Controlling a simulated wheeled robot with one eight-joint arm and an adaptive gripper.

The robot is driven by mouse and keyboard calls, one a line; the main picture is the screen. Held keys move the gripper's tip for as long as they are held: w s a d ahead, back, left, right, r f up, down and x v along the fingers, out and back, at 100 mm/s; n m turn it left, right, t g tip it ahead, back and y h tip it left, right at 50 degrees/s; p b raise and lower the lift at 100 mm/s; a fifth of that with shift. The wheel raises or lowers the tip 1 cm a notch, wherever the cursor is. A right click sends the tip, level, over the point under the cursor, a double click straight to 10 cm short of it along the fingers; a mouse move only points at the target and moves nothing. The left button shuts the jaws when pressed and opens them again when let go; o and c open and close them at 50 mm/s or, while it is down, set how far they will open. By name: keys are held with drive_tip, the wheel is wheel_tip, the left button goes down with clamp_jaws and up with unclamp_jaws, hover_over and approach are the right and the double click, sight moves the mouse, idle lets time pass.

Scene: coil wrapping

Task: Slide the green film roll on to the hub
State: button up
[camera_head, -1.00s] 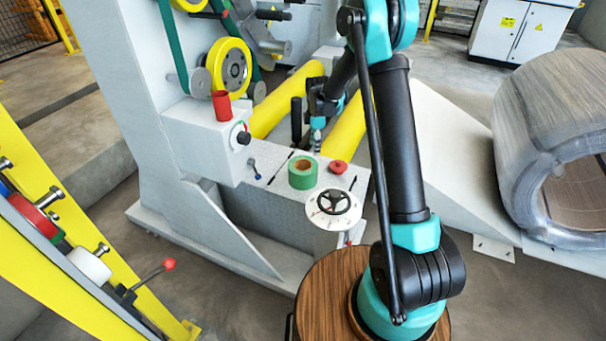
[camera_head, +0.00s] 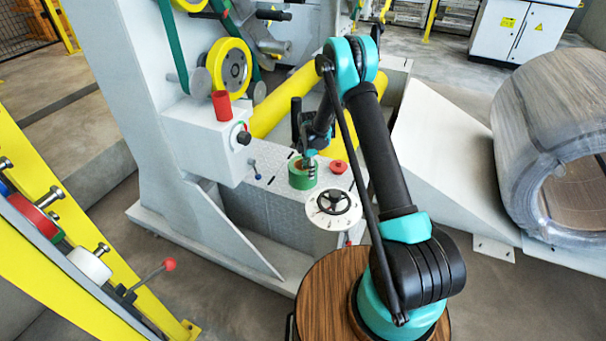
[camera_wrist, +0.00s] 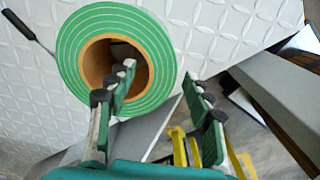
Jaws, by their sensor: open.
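The green film roll (camera_head: 302,176) has a brown cardboard core and stands on end on the metal deck of the machine. My gripper (camera_head: 309,160) is over it, pointing down. In the wrist view, the roll (camera_wrist: 70,60) shows its ringed top face. My gripper (camera_wrist: 160,105) is open and empty there. Its left finger overlaps the core opening, and its right finger is outside the roll's right edge. I cannot tell how far the fingertips are above or inside the roll. A grey spindle (camera_head: 272,48) sticks out of the upper machine; I cannot tell whether it is the hub.
A white handwheel (camera_head: 333,208) and a red button (camera_head: 338,167) are close to the roll. A control box (camera_head: 205,140) with a red cup-like part stands left. A yellow wheel (camera_head: 230,70) is above. A yellow rack (camera_head: 80,270) with several rolls is at left; a wrapped coil (camera_head: 553,120) is at right.

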sight(307, 179)
drive_tip(key=shift+s+a+f, duration=0.1)
drive_tip(key=shift+f, duration=1.4)
drive_tip(key=shift+s+a+f, duration=0.1)
drive_tip(key=shift+f, duration=1.4)
clamp_jaws()
